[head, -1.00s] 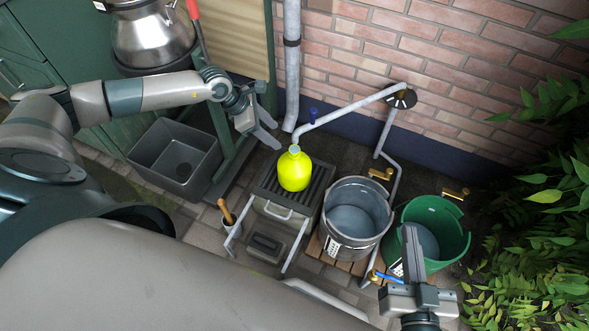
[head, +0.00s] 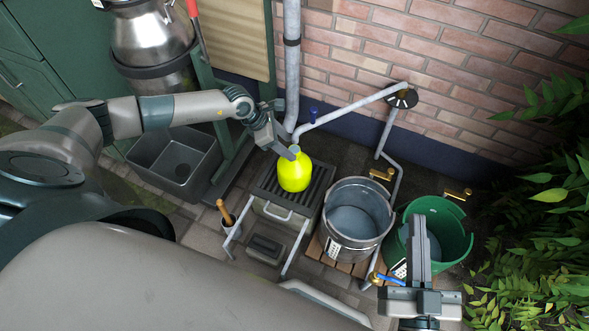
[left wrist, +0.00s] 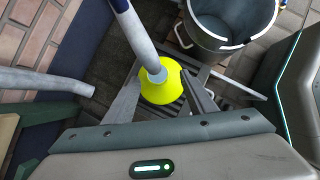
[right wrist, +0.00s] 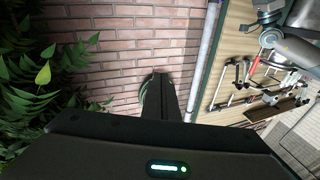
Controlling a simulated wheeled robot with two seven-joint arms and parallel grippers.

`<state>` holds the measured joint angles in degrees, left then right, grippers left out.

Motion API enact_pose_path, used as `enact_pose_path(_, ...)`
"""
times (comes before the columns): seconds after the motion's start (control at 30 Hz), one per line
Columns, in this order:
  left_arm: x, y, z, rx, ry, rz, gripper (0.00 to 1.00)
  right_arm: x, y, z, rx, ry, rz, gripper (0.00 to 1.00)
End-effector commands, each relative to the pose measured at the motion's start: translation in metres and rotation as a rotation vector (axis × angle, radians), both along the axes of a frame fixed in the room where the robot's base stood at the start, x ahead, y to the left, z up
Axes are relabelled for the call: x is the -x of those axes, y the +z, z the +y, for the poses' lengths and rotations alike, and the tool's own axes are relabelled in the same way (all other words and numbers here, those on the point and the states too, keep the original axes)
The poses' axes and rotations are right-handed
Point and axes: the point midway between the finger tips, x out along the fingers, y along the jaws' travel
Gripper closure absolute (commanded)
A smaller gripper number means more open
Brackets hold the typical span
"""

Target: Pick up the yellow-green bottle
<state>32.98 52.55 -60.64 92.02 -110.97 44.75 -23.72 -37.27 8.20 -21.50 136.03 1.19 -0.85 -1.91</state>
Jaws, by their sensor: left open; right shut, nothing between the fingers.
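The yellow-green bottle (head: 294,172) stands on a dark slatted grate (head: 265,189), with the end of a grey pipe (head: 345,109) at its top. My left gripper (head: 287,147) is open at the bottle's upper left in the head view. In the left wrist view the bottle (left wrist: 160,92) shows between the two spread fingers (left wrist: 163,97), partly covered by the pipe (left wrist: 140,38). I cannot tell whether the fingers touch it. My right gripper (head: 418,228) is shut and empty, over the green bucket (head: 450,232). It also shows in the right wrist view (right wrist: 162,80).
A metal bucket (head: 357,184) stands right of the bottle. A brick wall (head: 430,55) and a vertical pipe (head: 291,65) close the back. Leaves (head: 555,190) crowd the right side.

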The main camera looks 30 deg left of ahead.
Motion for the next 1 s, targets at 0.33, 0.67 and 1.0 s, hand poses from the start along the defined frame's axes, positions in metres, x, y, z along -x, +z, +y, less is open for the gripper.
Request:
enact_pose_path(0.33,-0.012,-0.026,-0.01,0.001,0.0,0.001,0.49,0.01,0.025,0.003,-0.05,-0.001,-0.144,1.0)
enact_pose_path(0.67,-0.019,-0.044,-0.018,0.002,0.0,-0.001,0.49,0.021,0.047,0.003,-0.092,-0.004,-0.255,1.0)
enact_pose_path(1.0,-0.019,-0.044,-0.018,0.001,0.0,0.0,0.49,0.021,0.047,0.003,-0.092,-0.005,-0.256,1.0)
